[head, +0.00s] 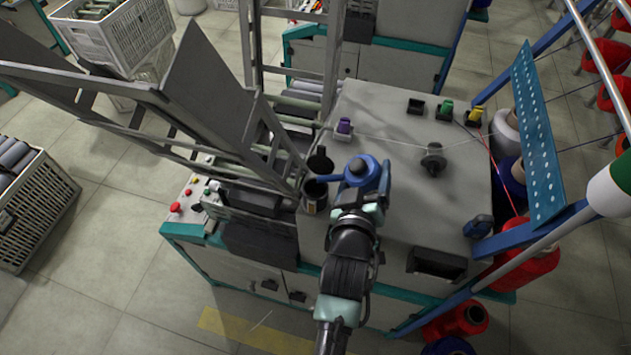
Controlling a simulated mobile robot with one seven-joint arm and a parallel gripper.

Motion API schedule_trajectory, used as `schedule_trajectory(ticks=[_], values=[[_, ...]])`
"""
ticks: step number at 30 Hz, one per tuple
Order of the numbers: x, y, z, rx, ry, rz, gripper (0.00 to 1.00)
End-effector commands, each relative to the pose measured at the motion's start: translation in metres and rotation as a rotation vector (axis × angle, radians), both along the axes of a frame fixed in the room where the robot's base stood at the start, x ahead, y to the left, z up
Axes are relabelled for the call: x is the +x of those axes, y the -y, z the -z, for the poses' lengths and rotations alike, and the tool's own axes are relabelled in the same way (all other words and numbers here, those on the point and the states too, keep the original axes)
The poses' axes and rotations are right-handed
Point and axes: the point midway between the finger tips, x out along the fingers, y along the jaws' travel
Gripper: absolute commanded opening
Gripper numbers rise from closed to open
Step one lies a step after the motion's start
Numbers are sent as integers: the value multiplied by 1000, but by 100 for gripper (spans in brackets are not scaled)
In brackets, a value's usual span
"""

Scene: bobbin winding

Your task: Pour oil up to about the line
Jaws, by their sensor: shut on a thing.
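A blue oil can (371,177) with a dark round top is in the grip of my gripper (362,203), above the grey top of the winding machine (400,135). The can's thin spout (328,179) points left and its tip is over or right at the mouth of a small dark oil cup (315,197). The cup stands at the machine's left edge, with a black round lid or cap (320,160) just behind it. The oil, its level and any line are too small to make out. My gripper's fingers are partly hidden behind the can and wrist.
A grey metal frame (150,100) rises close left of the cup. A control panel with a red button (175,207) is below it. Thread guides and a black knob (433,160) stand on the machine top. A blue perforated bar (538,140) is at right.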

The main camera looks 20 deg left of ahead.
Motion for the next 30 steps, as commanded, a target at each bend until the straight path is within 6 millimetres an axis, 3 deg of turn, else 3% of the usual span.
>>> schedule_trajectory(ticks=[8,21,30], values=[[0,0,-3,15,-5,0,20],[-3,-7,-8,338,-139,1,20],[-3,-8,-7,353,-147,0,20]])
